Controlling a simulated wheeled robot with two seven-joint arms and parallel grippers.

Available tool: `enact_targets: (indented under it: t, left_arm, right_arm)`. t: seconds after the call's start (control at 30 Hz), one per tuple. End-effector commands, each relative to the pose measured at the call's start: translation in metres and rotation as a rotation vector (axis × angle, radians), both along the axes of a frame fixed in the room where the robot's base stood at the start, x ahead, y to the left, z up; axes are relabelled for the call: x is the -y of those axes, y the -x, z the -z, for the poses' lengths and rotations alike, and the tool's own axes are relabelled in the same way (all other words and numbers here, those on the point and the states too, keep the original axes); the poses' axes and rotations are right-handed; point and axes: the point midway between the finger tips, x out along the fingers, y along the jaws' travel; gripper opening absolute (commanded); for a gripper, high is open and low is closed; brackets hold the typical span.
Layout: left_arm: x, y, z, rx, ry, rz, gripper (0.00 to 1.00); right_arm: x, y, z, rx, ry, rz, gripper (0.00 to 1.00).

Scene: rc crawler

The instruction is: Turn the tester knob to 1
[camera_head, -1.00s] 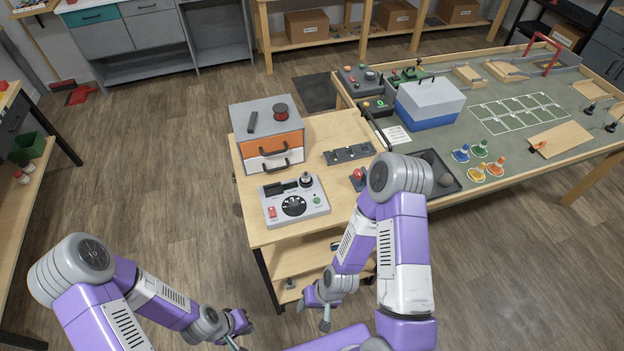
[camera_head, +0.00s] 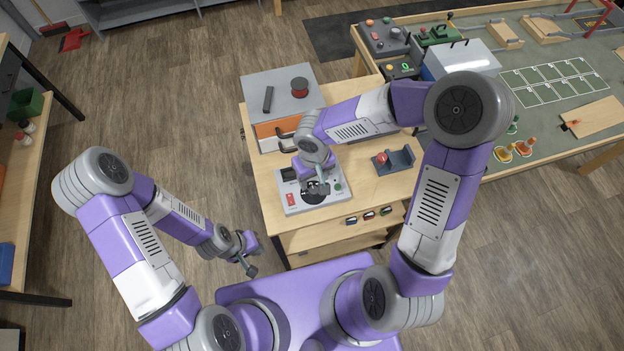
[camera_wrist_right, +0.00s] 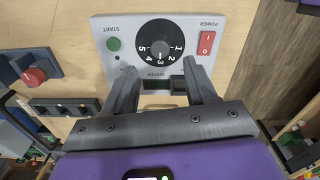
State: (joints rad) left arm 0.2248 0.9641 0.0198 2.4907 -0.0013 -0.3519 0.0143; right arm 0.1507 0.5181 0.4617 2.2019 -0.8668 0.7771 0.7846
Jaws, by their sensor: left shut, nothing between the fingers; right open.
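The grey tester (camera_head: 335,197) sits on the wooden bench top, partly hidden by my right arm in the head view. In the right wrist view the tester panel (camera_wrist_right: 205,80) appears upside down. Its round black knob dial (camera_wrist_right: 160,32) has a grey centre and the numbers 1 to 5; I cannot tell which number is set. My right gripper (camera_head: 318,188) is over the tester. Its open fingers (camera_wrist_right: 159,68) straddle the view just below the dial, with nothing between them. My left gripper (camera_head: 250,268) is shut and empty, left of the bench.
A green start button (camera_wrist_right: 113,44) and a red power switch (camera_wrist_right: 206,43) flank the dial. A red-knobbed device (camera_head: 405,159) stands right of the tester. A drawer box (camera_head: 285,85) stands behind it. Floor left of the bench is clear.

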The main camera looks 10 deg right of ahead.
Motion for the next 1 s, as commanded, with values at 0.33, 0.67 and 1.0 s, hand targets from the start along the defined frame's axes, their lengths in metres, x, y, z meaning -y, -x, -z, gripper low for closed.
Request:
enact_targets:
  t: [0.33, 0.67, 1.0]
  left_arm:
    - [0.000, 0.000, 0.012, -0.001, 0.000, 0.000, 0.00]
    - [0.000, 0.000, 0.013, 0.000, 0.000, 0.000, 0.00]
    - [0.000, 0.000, 0.013, 0.000, 0.000, 0.000, 0.00]
  right_arm:
    - [0.000, 0.002, 0.054, -0.007, -0.003, -0.001, 0.56]
    - [0.000, 0.001, 0.061, -0.005, -0.002, 0.000, 0.56]
    - [0.000, 0.001, 0.061, -0.005, -0.003, 0.000, 0.14]
